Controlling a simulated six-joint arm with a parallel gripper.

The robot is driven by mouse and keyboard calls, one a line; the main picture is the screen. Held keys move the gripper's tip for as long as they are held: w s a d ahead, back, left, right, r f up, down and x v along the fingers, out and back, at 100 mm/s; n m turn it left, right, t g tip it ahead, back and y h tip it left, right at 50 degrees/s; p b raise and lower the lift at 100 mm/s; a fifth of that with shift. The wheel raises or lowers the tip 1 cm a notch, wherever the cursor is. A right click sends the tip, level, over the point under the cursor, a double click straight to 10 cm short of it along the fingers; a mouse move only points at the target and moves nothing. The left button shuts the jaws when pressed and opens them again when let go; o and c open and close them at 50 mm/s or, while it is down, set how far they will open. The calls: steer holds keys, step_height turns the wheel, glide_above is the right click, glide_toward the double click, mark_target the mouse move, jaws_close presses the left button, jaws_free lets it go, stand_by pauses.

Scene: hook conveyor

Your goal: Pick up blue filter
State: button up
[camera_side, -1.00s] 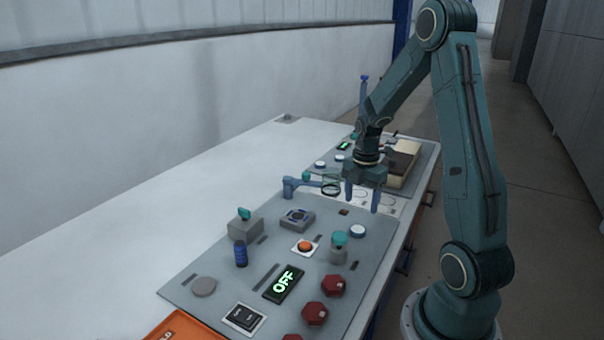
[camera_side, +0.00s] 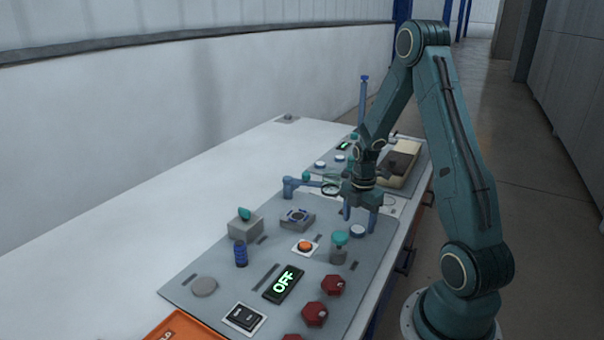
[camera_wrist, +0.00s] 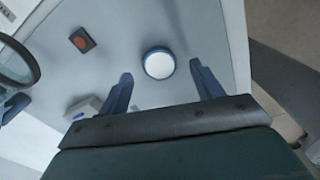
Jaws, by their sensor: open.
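A round disc with a blue rim and a pale face, which looks like the blue filter (camera_side: 358,231), lies on the grey panel (camera_side: 215,272). In the wrist view the filter (camera_wrist: 158,64) sits ahead of and between the two finger tips. My gripper (camera_side: 360,222) is open and empty, its fingers pointing down just above the filter. In the side view the fingers stand close to the filter; I cannot tell whether they touch it.
A teal-topped post (camera_side: 339,245) stands just in front of the filter. A ring on a blue arm (camera_side: 329,189) is left of my gripper. A blue ribbed cylinder (camera_side: 241,253), an orange button (camera_side: 305,246) and red knobs (camera_side: 332,285) stand nearer the camera.

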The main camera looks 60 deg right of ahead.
mark_target(358, 231)
steer(key=shift+f, duration=1.1)
steer(key=c, duration=1.1)
